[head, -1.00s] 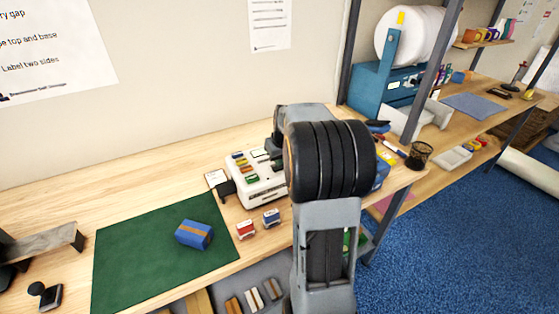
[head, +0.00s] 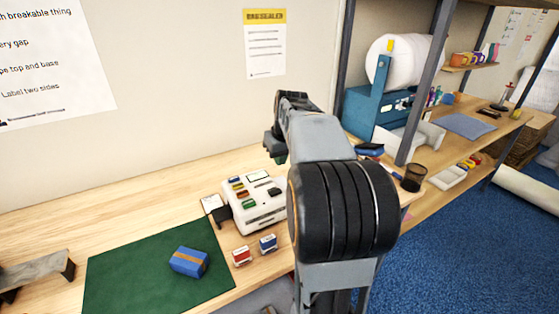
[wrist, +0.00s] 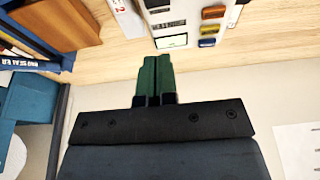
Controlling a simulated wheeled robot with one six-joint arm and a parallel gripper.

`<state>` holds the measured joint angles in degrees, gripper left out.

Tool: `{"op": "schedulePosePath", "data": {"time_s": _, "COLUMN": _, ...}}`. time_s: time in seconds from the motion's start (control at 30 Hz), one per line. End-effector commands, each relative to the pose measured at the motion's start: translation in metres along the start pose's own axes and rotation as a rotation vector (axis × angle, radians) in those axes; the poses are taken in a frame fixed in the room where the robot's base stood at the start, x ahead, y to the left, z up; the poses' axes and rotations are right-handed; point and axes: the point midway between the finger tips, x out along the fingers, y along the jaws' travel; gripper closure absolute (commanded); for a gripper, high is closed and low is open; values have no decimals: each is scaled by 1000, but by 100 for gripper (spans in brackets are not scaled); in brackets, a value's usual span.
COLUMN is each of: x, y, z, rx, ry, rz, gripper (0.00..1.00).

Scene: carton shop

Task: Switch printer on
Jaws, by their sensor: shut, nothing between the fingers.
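The printer (head: 254,214) is a white box on the wooden bench, right of the green mat. Its sloped top has a small display and several coloured keys in green, orange, red and blue. My gripper (head: 279,158) hangs above and behind the printer's far right side, apart from it. In the wrist view my gripper (wrist: 156,78) has its green fingers together and empty, pointing toward the printer's top panel (wrist: 188,10). A lit display and the coloured keys show there beyond the tips. My arm hides part of the printer's right side.
A blue parcel (head: 188,262) lies on the green mat (head: 130,270). A red-and-white box (head: 241,256) and a blue-and-white box (head: 267,244) stand before the printer. A blue machine with a white roll (head: 400,62) is at the right. The back left bench is clear.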

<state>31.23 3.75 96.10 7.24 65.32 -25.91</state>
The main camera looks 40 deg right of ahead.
Motion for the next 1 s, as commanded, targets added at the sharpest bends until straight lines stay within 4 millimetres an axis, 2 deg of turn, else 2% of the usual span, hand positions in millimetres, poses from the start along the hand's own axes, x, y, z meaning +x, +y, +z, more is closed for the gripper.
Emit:
{"op": "schedulePosePath", "data": {"time_s": 0.23, "x": 0, "y": -5, "z": 2, "rx": -3, "ry": 1, "rz": 0, "gripper": 100}}
{"op": "schedulePosePath", "data": {"time_s": 0.27, "x": -1, "y": -10, "z": 3, "rx": -6, "ry": 3, "rz": 0, "gripper": 100}}
{"op": "schedulePosePath", "data": {"time_s": 0.37, "x": -4, "y": -42, "z": 17, "rx": -24, "ry": 10, "rz": -2, "gripper": 100}}
{"op": "schedulePosePath", "data": {"time_s": 0.5, "x": -5, "y": -103, "z": 58, "rx": -60, "ry": 26, "rz": -7, "gripper": 100}}
{"op": "schedulePosePath", "data": {"time_s": 0.6, "x": -1, "y": -138, "z": 94, "rx": -83, "ry": 41, "rz": -12, "gripper": 100}}
{"op": "schedulePosePath", "data": {"time_s": 0.7, "x": 5, "y": -162, "z": 127, "rx": -103, "ry": 56, "rz": -20, "gripper": 100}}
{"op": "schedulePosePath", "data": {"time_s": 0.83, "x": 15, "y": -181, "z": 161, "rx": -120, "ry": 70, "rz": -31, "gripper": 100}}
{"op": "schedulePosePath", "data": {"time_s": 1.0, "x": 22, "y": -190, "z": 182, "rx": -130, "ry": 78, "rz": -38, "gripper": 100}}
